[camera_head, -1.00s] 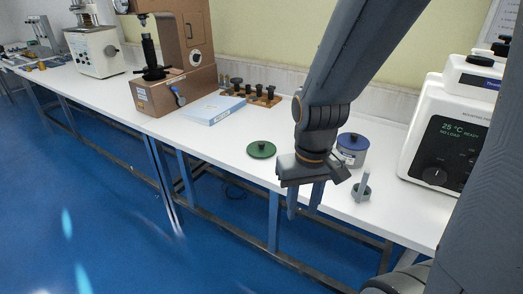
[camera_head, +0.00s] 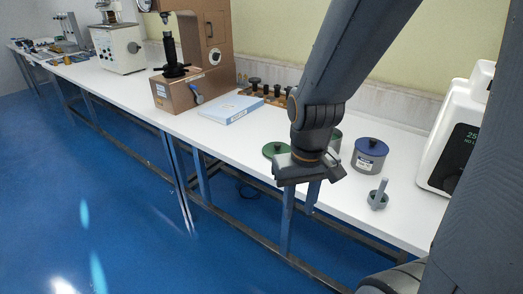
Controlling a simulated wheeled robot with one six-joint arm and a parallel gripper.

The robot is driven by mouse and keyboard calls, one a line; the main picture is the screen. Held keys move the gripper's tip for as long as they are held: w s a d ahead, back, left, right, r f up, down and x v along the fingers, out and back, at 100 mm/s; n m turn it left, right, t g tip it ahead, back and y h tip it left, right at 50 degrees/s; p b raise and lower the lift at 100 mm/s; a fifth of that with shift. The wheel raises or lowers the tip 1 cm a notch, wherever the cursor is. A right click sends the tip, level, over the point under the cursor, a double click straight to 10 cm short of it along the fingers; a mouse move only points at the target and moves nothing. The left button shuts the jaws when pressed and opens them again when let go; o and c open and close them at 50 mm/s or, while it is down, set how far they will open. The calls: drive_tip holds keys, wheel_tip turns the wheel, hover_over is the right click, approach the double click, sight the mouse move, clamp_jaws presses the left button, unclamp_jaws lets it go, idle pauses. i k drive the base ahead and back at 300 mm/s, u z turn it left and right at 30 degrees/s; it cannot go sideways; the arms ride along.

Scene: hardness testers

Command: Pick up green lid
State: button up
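The green lid (camera_head: 274,150) lies flat on the white bench, a round disc with a dark green knob. My gripper (camera_head: 299,203) hangs in front of the bench's front edge, just right of and nearer than the lid. My gripper covers part of the lid's right side. Its fingers point down and look apart, with nothing visible between them. The left finger is hard to tell from a bench leg behind it.
Right of my gripper stand a blue-lidded grey pot (camera_head: 369,158) and a small cup with an upright rod (camera_head: 378,196). Another pot (camera_head: 336,138) is partly hidden behind my wrist. A blue-white box (camera_head: 231,109) and a brown tester (camera_head: 195,90) stand left. The white tester (camera_head: 458,140) is right.

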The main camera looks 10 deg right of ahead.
sight(269, 149)
drive_tip(key=u, duration=0.25)
drive_tip(key=i, duration=1.1)
drive_tip(key=z, duration=0.75)
